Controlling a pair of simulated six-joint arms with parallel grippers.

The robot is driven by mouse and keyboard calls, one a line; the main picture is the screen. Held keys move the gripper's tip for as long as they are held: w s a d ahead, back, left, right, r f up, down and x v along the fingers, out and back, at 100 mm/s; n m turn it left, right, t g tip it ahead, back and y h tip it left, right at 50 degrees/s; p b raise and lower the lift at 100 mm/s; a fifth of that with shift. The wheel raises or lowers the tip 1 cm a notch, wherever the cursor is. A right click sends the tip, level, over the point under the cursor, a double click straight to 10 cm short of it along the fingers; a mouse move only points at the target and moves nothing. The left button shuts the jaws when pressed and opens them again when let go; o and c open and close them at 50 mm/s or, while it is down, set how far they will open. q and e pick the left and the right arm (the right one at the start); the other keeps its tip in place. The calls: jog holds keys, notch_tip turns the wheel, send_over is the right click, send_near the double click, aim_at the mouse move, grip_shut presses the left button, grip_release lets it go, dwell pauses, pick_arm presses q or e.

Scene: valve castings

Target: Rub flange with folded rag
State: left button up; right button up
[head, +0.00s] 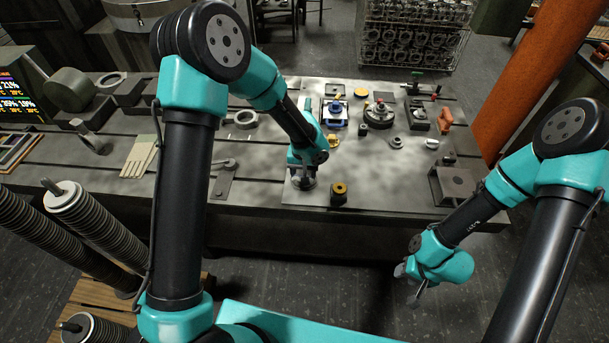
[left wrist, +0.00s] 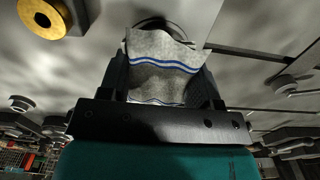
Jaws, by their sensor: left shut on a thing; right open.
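My left gripper (head: 302,174) points down over the near part of the table. In the left wrist view it is shut on the folded rag (left wrist: 163,62), a grey cloth with a blue stripe. The rag lies over a round metal part, which looks like the flange (head: 303,184). Its rim shows behind the rag in the left wrist view (left wrist: 160,23). Rag and gripper hide most of it, and I cannot tell how firmly they touch. My right gripper (head: 408,277) is open and empty, off the table's front edge.
A yellow-topped cylinder (head: 339,193) stands close right of the left gripper. A blue fixture (head: 334,114), a dark round fixture (head: 379,114) and a square block (head: 453,183) stand farther off. The table between the left gripper and block is mostly clear.

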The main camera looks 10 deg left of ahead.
pick_arm(q)
jog(key=shift+r, duration=1.95)
jog(key=shift+m, duration=0.7)
jog(key=w+a+f, duration=0.1)
jog(key=w+a, duration=0.1)
jog(key=w+a+f, duration=0.1)
jog(key=w+a, duration=0.1)
jog(key=w+a+f, duration=0.1)
jog(key=w+f, duration=0.1)
jog(key=w, duration=0.1)
jog(key=shift+a, duration=0.4)
jog(key=shift+r, duration=0.1)
jog(key=shift+s, duration=0.1)
